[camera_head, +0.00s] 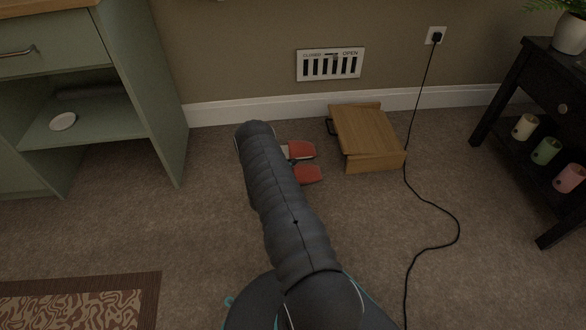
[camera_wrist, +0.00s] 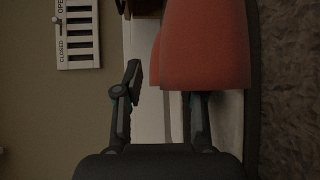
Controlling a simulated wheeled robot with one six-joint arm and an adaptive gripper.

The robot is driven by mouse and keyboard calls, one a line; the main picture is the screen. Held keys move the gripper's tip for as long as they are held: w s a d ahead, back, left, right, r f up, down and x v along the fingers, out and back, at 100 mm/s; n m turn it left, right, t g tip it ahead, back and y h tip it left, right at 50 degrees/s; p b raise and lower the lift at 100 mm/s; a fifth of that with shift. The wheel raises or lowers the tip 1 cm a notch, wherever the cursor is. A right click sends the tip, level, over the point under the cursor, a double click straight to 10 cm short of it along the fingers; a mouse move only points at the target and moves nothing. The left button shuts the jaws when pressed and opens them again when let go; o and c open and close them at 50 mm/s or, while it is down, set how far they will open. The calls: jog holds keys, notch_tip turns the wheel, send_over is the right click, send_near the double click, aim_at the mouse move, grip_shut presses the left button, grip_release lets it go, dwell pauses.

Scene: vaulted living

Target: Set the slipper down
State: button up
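Two slippers with red toes lie side by side on the carpet in the head view, one nearer the wall (camera_head: 302,150) and one nearer me (camera_head: 308,175). My arm hides their heel ends. In the wrist view a red toe (camera_wrist: 205,45) fills the upper middle, with part of the other red toe (camera_wrist: 156,62) behind it. My gripper (camera_wrist: 165,85) has its fingers spread apart. The left finger stands clear of the red toe. The tip of the right finger is hidden behind it, and I cannot tell whether it touches. My arm mostly hides the gripper in the head view.
A wooden box (camera_head: 368,133) stands right of the slippers, by the wall. A black cable (camera_head: 436,207) runs down to the floor right of it. A green cabinet (camera_head: 150,80) is at left, a dark side table (camera_head: 510,85) at right.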

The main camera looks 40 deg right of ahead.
jog(key=shift+a, duration=0.15)
jog(key=p+v, duration=0.1)
jog(key=v, duration=1)
jog(key=shift+s+a+r, duration=0.1)
jog(key=shift+a+r, duration=0.05)
jog(key=shift+a, duration=0.1)
jog(key=s+a+r+m+g+y, duration=0.1)
jog(key=s+r+m+g, duration=0.15)
jog(key=r, duration=0.85)
jog(key=s+a+r+m+g+y, duration=0.1)
jog(key=r+m+g, duration=0.15)
jog(key=r, duration=0.85)
jog(key=s+a+r+m+g+y, duration=0.1)
jog(key=s+r+g, duration=0.15)
jog(key=r, duration=0.85)
jog(key=s+a+r+n+t+y, duration=0.1)
jog(key=s+a+r+t+y, duration=0.7)
jog(key=s+a+r, duration=1.1)
jog(key=s+a+y, duration=0.1)
jog(key=a+y, duration=0.3)
jog(key=shift+s+r+y, duration=0.3)
jog(key=shift+r, duration=0.1)
jog(key=shift+d, duration=0.2)
